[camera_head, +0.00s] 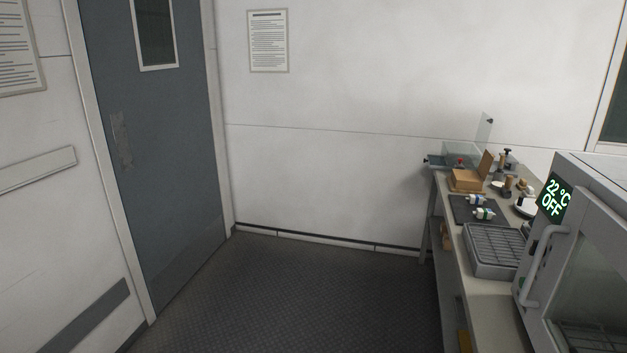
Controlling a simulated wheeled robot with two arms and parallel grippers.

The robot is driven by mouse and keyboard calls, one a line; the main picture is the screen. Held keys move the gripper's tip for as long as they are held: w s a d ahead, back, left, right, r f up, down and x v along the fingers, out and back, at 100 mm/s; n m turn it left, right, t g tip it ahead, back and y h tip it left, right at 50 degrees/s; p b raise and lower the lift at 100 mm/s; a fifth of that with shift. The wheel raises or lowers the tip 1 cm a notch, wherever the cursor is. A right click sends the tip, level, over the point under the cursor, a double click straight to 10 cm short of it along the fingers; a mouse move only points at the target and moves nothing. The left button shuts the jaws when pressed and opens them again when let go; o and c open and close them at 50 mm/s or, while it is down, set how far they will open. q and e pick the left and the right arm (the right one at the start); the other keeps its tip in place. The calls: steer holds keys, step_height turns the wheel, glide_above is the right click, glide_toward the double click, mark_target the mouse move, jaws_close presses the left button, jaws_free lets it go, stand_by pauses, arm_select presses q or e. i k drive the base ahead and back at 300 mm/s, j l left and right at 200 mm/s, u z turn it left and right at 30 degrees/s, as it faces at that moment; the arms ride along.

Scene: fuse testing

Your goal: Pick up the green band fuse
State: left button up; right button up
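Two small white fuse-like pieces lie on a dark mat (461,210) on the bench at the right. The nearer one (484,214) seems to have a green band. The farther one (477,199) seems to have a blue band, but both are too small to be certain. Neither of my grippers is in view, and nothing touches the pieces.
The bench (470,294) also bears a grey racked tray (494,262), a wooden box (466,180) and small tools at the back. An oven (592,235) reading "22 °C OFF" stands at the right. A grey door (155,190) is at the left. The floor (300,295) is clear.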

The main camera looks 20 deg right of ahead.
mark_target(481, 213)
steer(key=i+j+z, duration=0.15)
steer(key=i+z, duration=0.15)
steer(key=z, duration=0.15)
steer(key=i+j+z, duration=0.25)
steer(key=z, duration=0.25)
steer(key=i+j+z, duration=0.25)
steer(key=z, duration=0.2)
steer(key=i+j+z, duration=0.15)
steer(key=j+z, duration=0.35)
steer(key=i+j+z, duration=0.1)
steer(key=j, duration=0.25)
steer(key=i+j+z, duration=0.15)
steer(key=z, duration=0.3)
steer(key=i+j+z, duration=0.15)
steer(key=z, duration=0.25)
steer(key=i+j+z, duration=0.15)
steer(key=j, duration=0.35)
steer(key=i+j+z, duration=0.15)
steer(key=j, duration=0.4)
steer(key=i+j+z, duration=0.15)
steer(key=j, duration=0.35)
steer(key=i+j+z, duration=0.15)
steer(key=j, duration=0.4)
steer(key=k, duration=0.05)
